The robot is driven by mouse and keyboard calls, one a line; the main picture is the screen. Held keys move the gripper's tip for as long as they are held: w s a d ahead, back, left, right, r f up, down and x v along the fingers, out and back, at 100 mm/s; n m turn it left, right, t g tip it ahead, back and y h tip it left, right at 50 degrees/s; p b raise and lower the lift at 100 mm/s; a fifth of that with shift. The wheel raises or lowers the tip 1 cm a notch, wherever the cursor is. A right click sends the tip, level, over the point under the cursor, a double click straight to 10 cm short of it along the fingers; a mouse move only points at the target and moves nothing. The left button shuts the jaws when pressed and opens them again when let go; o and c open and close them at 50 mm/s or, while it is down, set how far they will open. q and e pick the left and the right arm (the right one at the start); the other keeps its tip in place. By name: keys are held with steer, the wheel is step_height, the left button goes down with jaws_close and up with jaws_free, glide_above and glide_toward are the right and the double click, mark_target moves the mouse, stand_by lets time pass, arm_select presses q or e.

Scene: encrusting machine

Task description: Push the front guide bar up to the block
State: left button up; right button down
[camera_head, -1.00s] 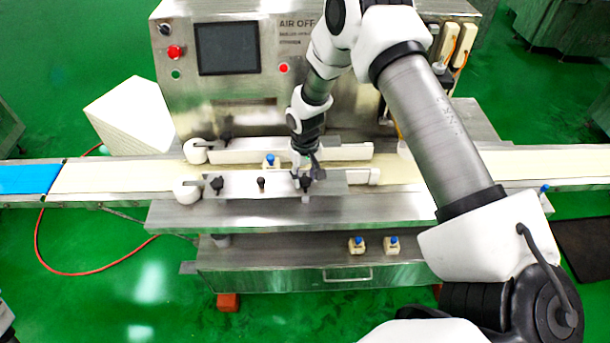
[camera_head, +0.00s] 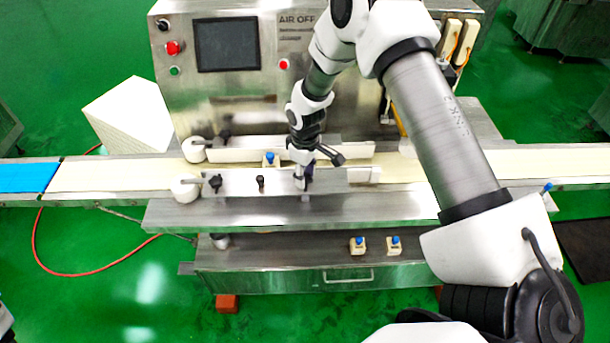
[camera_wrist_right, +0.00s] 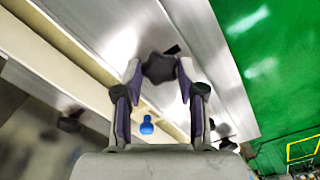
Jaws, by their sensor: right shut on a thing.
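The front guide bar (camera_head: 240,182) is a pale metal bar with dark knobs along the near side of the belt, with a white roller (camera_head: 185,188) at its left end. The block (camera_head: 271,162), cream with a blue knob, stands on the belt just behind the bar; I cannot tell if they touch. It also shows in the right wrist view (camera_wrist_right: 147,127). My right gripper (camera_head: 303,181) is at the bar's right-hand knob. In the wrist view its fingers are shut on this dark knob (camera_wrist_right: 158,67). My left gripper is not in view.
The rear guide bar (camera_head: 240,155) runs along the far side of the belt (camera_head: 115,175). The machine's panel with a screen (camera_head: 227,45) stands behind. Two more cream blocks with blue knobs (camera_head: 358,247) sit on the lower shelf in front.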

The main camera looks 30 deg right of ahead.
steer(key=n+b, duration=0.1)
steer(key=n, duration=0.4)
stand_by(0.5)
stand_by(0.3)
